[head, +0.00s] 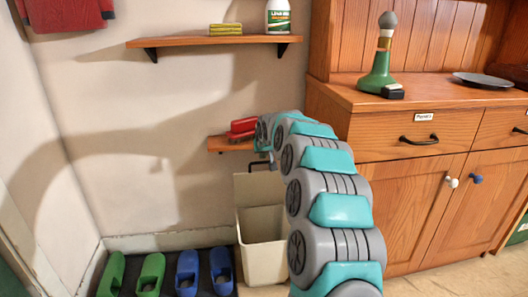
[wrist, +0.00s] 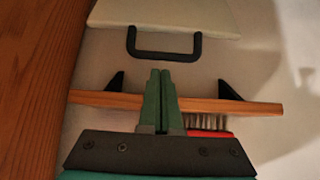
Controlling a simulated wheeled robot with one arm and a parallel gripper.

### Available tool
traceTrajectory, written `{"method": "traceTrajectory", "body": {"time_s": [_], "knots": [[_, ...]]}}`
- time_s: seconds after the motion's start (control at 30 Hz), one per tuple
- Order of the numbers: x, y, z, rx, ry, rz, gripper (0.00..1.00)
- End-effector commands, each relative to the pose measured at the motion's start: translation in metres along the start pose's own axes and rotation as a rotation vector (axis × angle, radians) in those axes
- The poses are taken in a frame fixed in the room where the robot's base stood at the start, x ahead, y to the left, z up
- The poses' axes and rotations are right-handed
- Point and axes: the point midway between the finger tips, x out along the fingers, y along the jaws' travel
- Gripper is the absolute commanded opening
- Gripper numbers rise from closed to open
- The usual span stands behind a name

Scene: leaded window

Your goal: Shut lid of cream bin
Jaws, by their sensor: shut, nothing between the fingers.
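The cream bin (head: 263,257) stands on the floor against the wall in the head view, its mouth open. Its lid (head: 259,188) stands upright at the back of the bin, close to the wall. The lid's black handle (head: 257,164) is at its top edge. In the wrist view the lid's edge (wrist: 165,14) and the black handle (wrist: 165,55) show beyond my fingertips. My gripper (wrist: 160,72) is shut and empty, apart from the handle. In the head view my own arm hides most of the gripper.
A small wooden shelf (head: 222,144) with a red brush (head: 241,127) is close to my gripper. The wooden cabinet (head: 405,190) stands to the right. Green slippers (head: 150,274) and blue slippers (head: 188,273) lie left of the bin. A higher shelf (head: 210,41) is above.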

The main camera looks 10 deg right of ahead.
Motion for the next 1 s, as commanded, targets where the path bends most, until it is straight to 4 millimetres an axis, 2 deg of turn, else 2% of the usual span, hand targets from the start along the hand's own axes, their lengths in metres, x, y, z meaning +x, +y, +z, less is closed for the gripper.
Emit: {"method": "traceTrajectory", "body": {"time_s": [0.1,0.3,0.67,1.0], "knots": [[0.014,-0.001,0.001,0.000,-0.002,-0.001,0.00],[0.023,-0.001,0.000,-0.001,-0.001,-0.001,0.00],[0.023,0.000,0.001,0.000,0.001,0.000,0.00],[0.022,0.010,0.005,0.000,0.044,0.000,0.00]]}}
